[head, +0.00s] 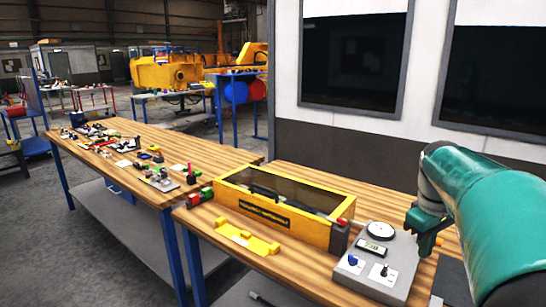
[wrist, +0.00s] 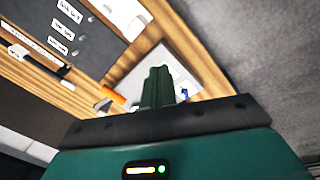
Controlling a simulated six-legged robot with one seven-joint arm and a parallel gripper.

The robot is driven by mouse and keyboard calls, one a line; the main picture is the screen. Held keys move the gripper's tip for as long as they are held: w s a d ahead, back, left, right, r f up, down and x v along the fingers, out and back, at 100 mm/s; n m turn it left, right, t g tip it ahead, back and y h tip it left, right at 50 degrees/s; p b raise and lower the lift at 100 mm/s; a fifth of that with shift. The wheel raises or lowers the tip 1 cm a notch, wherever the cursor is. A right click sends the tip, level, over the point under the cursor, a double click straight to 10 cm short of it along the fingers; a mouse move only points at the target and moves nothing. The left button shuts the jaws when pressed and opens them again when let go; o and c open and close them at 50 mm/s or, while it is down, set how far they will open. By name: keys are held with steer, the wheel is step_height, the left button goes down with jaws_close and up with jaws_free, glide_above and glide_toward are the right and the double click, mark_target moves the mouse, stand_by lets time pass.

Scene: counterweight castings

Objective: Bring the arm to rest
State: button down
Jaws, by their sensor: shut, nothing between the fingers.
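My gripper (wrist: 157,86) shows in the wrist view with its dark green fingers together and nothing between them. Behind the fingers is a pale panel on a wooden bench top; I cannot tell whether the fingers touch anything. In the head view my teal arm comes in from the right edge and hangs over the right end of the near bench (head: 285,262). Its lower dark part is beside the grey panel (head: 350,283). The fingertips are not clear in the head view.
The grey panel carries a round dial (head: 380,231), a small display and knobs. Left of it are a yellow box (head: 285,216) with a dark clear lid and a yellow bracket (head: 247,238). A second bench (head: 205,152) holds many small parts. A windowed wall stands behind.

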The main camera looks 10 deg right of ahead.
steer(key=s+a+t, duration=0.2)
steer(key=s+a, duration=0.1)
steer(key=a, duration=1.3)
steer(key=s+a+f+m+t+y, duration=0.1)
steer(key=s+a+f+m+t, duration=0.1)
steer(key=s+a+f, duration=0.3)
steer(key=s+a+t, duration=0.1)
steer(key=s+a, duration=0.2)
steer(key=a, duration=0.4)
steer(key=shift+s+a+f, duration=0.15)
steer(key=shift+s+f, duration=0.05)
steer(key=shift+s, duration=0.2)
